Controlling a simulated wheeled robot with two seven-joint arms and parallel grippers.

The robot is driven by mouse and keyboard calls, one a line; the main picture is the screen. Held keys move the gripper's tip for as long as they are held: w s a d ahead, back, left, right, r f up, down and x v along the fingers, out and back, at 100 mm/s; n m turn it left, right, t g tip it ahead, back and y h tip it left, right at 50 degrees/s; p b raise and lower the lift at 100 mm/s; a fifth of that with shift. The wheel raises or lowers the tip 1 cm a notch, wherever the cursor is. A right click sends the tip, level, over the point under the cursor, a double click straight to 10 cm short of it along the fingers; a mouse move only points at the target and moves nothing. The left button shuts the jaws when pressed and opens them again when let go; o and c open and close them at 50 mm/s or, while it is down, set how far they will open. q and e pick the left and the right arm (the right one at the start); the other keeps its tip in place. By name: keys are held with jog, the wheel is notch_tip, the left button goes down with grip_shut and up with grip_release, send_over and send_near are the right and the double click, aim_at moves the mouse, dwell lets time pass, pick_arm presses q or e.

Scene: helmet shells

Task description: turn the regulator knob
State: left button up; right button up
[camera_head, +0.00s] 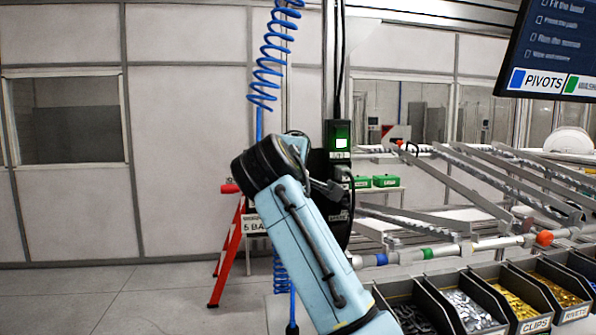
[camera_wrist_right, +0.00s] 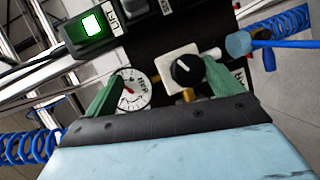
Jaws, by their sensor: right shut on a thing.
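In the right wrist view the regulator knob (camera_wrist_right: 186,70) is a black round dial with a white mark, on a white square plate. A round white pressure gauge (camera_wrist_right: 133,92) sits to its left. My right gripper (camera_wrist_right: 166,70) has its two green fingers on either side of the gauge and knob, the right finger against the knob plate's edge. It is shut on the knob, though contact at the left finger is not clear. In the head view my right arm hides the knob and gripper. My left gripper is not in view.
A lit green switch box (camera_head: 339,139) is on the dark post, also in the wrist view (camera_wrist_right: 93,27). A coiled blue hose (camera_head: 272,55) hangs beside the post. A red stepladder (camera_head: 229,250) stands left. Parts bins (camera_head: 478,300) line the lower right.

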jog(key=shift+s+a+r+b, duration=0.2)
jog(key=shift+s+r+b, duration=0.1)
jog(key=shift+r+b, duration=0.1)
jog(key=shift+c, duration=1.4)
jog(key=shift+s+a, duration=0.15)
jog(key=shift+s, duration=0.4)
jog(key=shift+c, duration=0.7)
jog(key=f+b+v, duration=0.1)
jog(key=f+v, duration=0.1)
jog(key=v, duration=1.1)
jog(key=shift+s+d+b, duration=0.2)
jog(key=shift+s+b, duration=0.1)
jog(key=shift+s, duration=0.1)
